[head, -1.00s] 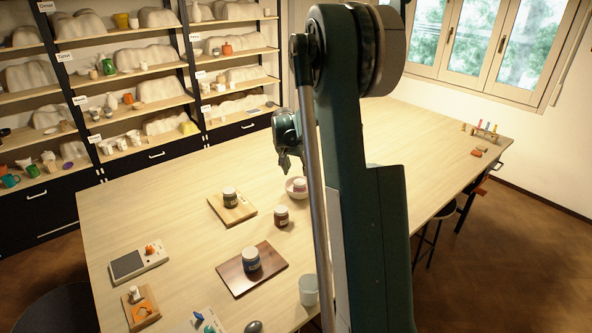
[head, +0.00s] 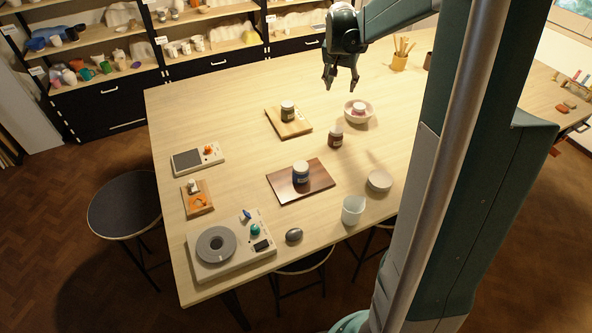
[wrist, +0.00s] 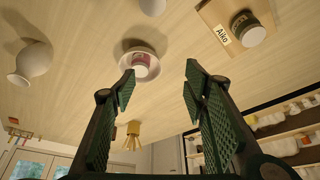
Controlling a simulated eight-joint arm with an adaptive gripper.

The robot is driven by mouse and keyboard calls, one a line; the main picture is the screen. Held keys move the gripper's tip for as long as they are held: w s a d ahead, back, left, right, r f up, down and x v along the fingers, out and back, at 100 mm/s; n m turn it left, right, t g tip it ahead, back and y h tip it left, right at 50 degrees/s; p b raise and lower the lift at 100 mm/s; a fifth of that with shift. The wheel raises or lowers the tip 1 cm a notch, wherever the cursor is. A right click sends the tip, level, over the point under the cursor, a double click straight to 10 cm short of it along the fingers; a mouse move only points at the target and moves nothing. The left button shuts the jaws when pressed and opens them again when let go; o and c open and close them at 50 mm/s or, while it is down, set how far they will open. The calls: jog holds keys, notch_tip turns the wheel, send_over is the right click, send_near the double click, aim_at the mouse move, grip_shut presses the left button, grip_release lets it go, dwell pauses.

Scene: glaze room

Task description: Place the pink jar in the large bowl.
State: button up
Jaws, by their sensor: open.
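The pink jar (head: 359,107) has a pale lid and sits inside the large bowl (head: 347,117), a pale round bowl at the far middle of the table. In the wrist view the jar (wrist: 140,70) shows pink in the bowl (wrist: 152,74). The bowl's wall hides the jar's lower part in the head view. My gripper (head: 340,86) is open and empty, apart from the jar, in the air up and left of the bowl in the head view. In the wrist view the bowl appears beyond my spread fingers (wrist: 158,78).
A brown jar (head: 335,138) stands near the bowl. A dark jar (head: 288,111) stands on a pale board; a blue-labelled jar (head: 301,174) stands on a dark board (head: 283,188). A small bowl (head: 379,181) and cup (head: 353,210) are nearer. A white vase (wrist: 34,60) shows in the wrist view.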

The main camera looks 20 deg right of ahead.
jog(key=s+a+r+n+t, duration=0.1)
jog(key=s+a+r, duration=0.2)
jog(key=s+a, duration=0.3)
jog(key=s+a+r+n+y, duration=0.1)
jog(key=s+a+r+n, duration=0.2)
jog(key=a, duration=0.4)
jog(key=s+a+r+t, duration=0.1)
jog(key=s+a+r, duration=0.2)
jog(key=s+a, duration=0.35)
jog(key=s+a+f+n+t+y, duration=0.1)
jog(key=s+a+f+n, duration=0.1)
jog(key=s+a, duration=0.5)
jog(key=s+a+f+n+y, duration=0.1)
jog(key=s+a+f+n, duration=0.1)
jog(key=s+a, duration=0.6)
jog(key=s+n, duration=0.1)
jog(key=s, duration=0.4)
jog(key=shift+a+f+n+t, duration=0.3)
jog(key=shift+t, duration=0.1)
